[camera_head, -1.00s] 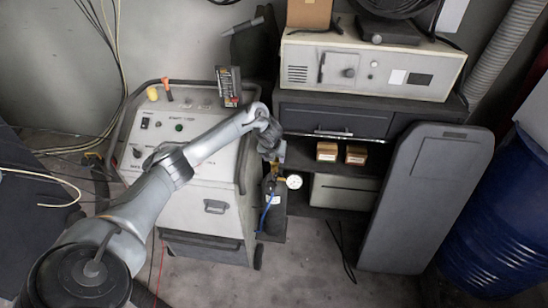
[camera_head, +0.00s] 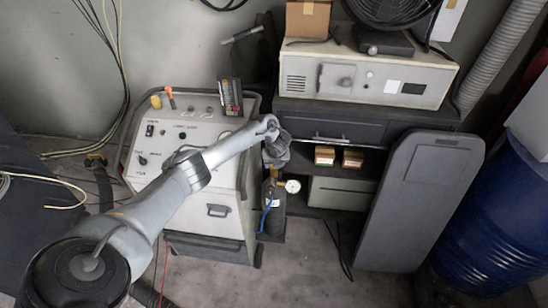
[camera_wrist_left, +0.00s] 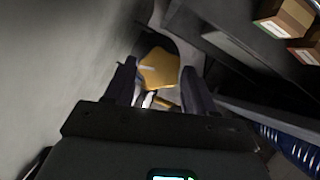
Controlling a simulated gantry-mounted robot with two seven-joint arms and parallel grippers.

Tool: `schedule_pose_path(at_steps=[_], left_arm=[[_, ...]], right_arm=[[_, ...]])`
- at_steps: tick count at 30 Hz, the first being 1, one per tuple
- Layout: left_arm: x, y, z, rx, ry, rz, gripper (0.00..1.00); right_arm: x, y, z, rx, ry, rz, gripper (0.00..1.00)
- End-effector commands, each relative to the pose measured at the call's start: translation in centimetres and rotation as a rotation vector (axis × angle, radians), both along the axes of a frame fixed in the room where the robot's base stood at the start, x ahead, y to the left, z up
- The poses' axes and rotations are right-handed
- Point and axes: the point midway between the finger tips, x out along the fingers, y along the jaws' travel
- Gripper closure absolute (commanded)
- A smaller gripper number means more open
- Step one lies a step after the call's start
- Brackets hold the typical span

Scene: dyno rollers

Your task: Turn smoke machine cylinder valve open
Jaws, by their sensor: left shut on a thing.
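The dark gas cylinder (camera_head: 272,222) stands upright beside the smoke machine (camera_head: 192,200), with a round white gauge (camera_head: 293,186) at its top right. My left gripper (camera_head: 273,168) is over the cylinder's top and hides the valve in the head view. In the left wrist view the yellow valve handle (camera_wrist_left: 158,68) is between the two dark fingers of the left gripper (camera_wrist_left: 159,72), which is shut on it. A short brass-coloured piece shows just below the handle. My right gripper is in neither view.
A dark shelf with two small cardboard boxes (camera_head: 338,156) is just right of the cylinder. A tall grey panel (camera_head: 420,205) and a blue barrel (camera_head: 500,220) stand farther right. A blue hose (camera_head: 265,215) runs down beside the cylinder. Some floor in front is bare.

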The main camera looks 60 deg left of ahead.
Motion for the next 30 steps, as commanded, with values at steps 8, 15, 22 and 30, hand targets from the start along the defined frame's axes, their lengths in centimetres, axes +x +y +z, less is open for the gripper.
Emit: schedule_pose_path(at_steps=[8,15,22,30], left_arm=[[0.4,-0.2,0.2,-0.003,0.001,0.264,0.76],[0.7,-0.2,-0.2,-0.004,0.000,0.493,0.76],[0.9,-0.2,-0.5,-0.005,-0.001,0.711,0.76],[1.1,0.0,-0.7,-0.005,-0.001,0.959,0.76]], right_arm=[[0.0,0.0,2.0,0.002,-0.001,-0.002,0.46],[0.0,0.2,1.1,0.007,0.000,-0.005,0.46],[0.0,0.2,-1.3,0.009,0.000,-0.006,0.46],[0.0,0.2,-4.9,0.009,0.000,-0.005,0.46]])
